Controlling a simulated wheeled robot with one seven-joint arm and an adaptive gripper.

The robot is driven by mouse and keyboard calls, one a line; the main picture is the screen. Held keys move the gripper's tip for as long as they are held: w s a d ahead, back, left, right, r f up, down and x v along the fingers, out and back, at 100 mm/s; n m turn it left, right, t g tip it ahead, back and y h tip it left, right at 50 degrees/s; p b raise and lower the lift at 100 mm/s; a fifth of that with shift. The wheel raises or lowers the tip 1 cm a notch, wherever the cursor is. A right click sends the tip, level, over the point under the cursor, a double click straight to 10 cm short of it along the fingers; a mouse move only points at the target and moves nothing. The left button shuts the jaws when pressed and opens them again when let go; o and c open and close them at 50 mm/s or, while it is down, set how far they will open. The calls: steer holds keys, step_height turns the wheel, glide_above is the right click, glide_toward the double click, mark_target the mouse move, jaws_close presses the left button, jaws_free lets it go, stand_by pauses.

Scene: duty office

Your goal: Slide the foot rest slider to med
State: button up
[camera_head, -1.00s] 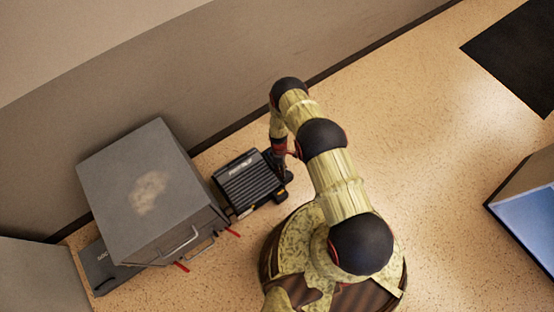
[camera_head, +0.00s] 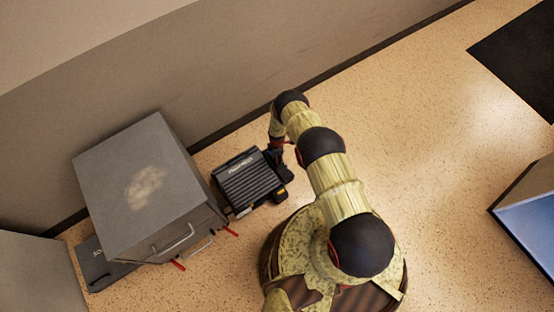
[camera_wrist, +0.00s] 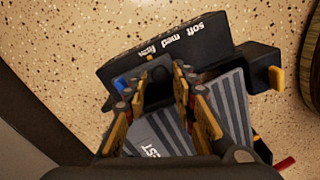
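The foot rest (camera_head: 245,182) is a dark, ribbed slab on the floor beside a grey cabinet. In the wrist view its ribbed top (camera_wrist: 232,105) lies below a black side panel (camera_wrist: 120,66) printed "soft", "med" and "firm". My gripper (camera_wrist: 159,73) is at this panel by the "firm" end, its two fingers apart around a dark block. I cannot tell whether this block is the slider, or whether the fingers press on it. A blue patch shows just left of the fingertips. In the head view my gripper (camera_head: 276,156) is at the foot rest's right edge, mostly hidden.
The grey cabinet (camera_head: 140,185) with handles stands close left of the foot rest. The wall (camera_head: 150,75) runs behind both. A black block with a yellow tab (camera_wrist: 277,78) juts from the panel's right end. Speckled floor (camera_head: 420,130) is open to the right.

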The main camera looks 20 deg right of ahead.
steer(key=shift+f, duration=0.65)
steer(key=c, duration=0.4)
jaws_close()
